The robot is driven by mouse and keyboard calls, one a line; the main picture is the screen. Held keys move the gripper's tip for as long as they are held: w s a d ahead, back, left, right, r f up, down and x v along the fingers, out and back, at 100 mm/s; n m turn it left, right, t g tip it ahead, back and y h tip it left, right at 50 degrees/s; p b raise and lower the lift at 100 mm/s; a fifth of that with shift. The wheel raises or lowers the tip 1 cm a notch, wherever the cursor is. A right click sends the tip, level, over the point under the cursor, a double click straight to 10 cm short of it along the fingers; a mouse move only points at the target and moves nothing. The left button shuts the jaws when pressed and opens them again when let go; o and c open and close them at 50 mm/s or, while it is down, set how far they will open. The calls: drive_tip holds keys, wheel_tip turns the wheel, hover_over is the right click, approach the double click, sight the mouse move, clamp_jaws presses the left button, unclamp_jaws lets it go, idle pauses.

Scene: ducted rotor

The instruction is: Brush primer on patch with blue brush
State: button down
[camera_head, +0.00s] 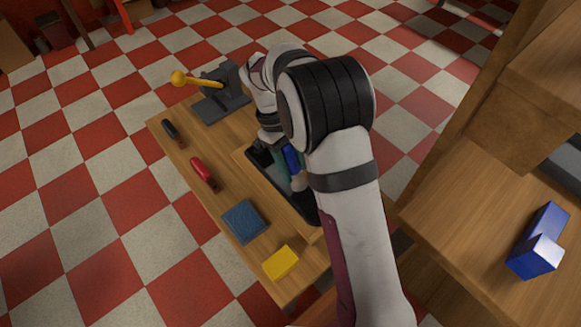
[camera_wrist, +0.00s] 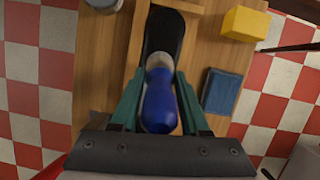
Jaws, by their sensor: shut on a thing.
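The blue brush (camera_head: 291,158) is in my gripper, over the dark tray (camera_head: 310,208) on the wooden bench. In the wrist view, the green fingers of my gripper (camera_wrist: 160,112) are shut on the blue handle (camera_wrist: 158,103), one finger on each side. The brush's pale collar (camera_wrist: 159,61) points away from the gripper, towards a black rounded shape (camera_wrist: 165,32). I cannot tell whether that shape is bristles or part of the tray. My arm hides part of the tray and gripper in the head view. I cannot clearly make out the patch or primer.
A black-handled tool (camera_head: 170,131), a red-handled tool (camera_head: 203,171), a blue pad (camera_head: 243,220) and a yellow block (camera_head: 281,262) lie along the bench's left side. A grey fixture with a yellow knobbed lever (camera_head: 200,82) stands at the far end. A blue block (camera_head: 537,241) sits on the right-hand shelf.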

drive_tip(key=shift+r, duration=2.7)
